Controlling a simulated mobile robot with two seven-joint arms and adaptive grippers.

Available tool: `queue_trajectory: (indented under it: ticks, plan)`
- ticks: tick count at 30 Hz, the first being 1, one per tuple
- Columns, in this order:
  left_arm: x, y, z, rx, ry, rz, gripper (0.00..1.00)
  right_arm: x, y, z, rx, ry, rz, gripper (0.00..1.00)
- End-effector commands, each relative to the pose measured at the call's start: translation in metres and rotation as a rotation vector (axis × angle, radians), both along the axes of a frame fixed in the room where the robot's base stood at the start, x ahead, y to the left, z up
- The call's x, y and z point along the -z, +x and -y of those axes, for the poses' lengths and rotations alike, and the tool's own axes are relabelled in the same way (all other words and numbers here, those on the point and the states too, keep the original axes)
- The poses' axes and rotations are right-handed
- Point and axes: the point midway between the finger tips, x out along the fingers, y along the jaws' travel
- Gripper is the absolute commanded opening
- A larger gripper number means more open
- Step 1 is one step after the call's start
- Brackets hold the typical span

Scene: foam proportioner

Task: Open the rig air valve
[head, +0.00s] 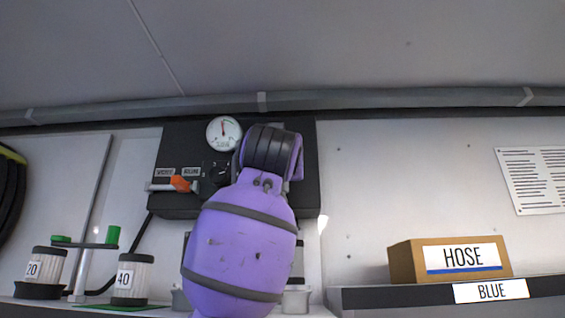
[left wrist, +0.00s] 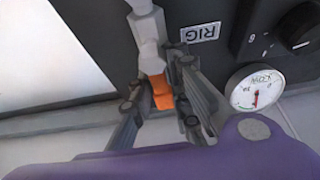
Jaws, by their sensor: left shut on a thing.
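In the left wrist view, the rig air valve has an orange handle (left wrist: 160,92) at the end of a pale grey valve body (left wrist: 148,35). A label reading RIG (left wrist: 200,32) is beside it on the dark panel. My left gripper (left wrist: 162,100) is shut on the orange handle, one finger on each side. In the head view, my purple left arm covers the right part of the dark panel (head: 175,143), hiding this valve and the gripper. My right gripper shows in neither view.
A second orange handle (head: 180,184) is at the panel's left. A round gauge (head: 223,133) and black knob (head: 222,172) are close to my arm. Containers marked 20 (head: 47,266) and 40 (head: 132,278) stand lower left. A HOSE box (head: 450,259) is on the right shelf.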

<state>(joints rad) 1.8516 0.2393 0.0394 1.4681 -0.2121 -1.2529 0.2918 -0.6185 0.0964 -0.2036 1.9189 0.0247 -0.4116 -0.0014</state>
Motion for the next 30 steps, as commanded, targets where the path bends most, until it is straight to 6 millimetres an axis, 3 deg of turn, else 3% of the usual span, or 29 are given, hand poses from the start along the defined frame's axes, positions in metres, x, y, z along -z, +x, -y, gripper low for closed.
queue_trajectory:
  ticks: [10, 11, 15, 26, 30]
  plan:
    - [0.006, 0.004, 0.0, 0.0, -0.001, -0.013, 0.0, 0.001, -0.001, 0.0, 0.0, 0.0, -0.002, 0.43]
    - [0.006, 0.004, 0.0, 0.0, -0.001, -0.013, 0.17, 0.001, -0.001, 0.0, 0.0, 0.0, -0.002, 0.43]
    - [0.005, 0.004, 0.0, -0.001, 0.0, -0.011, 0.35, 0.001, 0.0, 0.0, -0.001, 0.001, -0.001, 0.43]
    - [0.003, -0.001, 0.0, 0.0, 0.0, -0.004, 0.36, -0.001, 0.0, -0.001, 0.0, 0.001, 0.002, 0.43]
    - [0.008, -0.014, 0.001, 0.0, 0.0, -0.002, 0.36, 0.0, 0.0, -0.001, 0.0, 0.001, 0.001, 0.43]
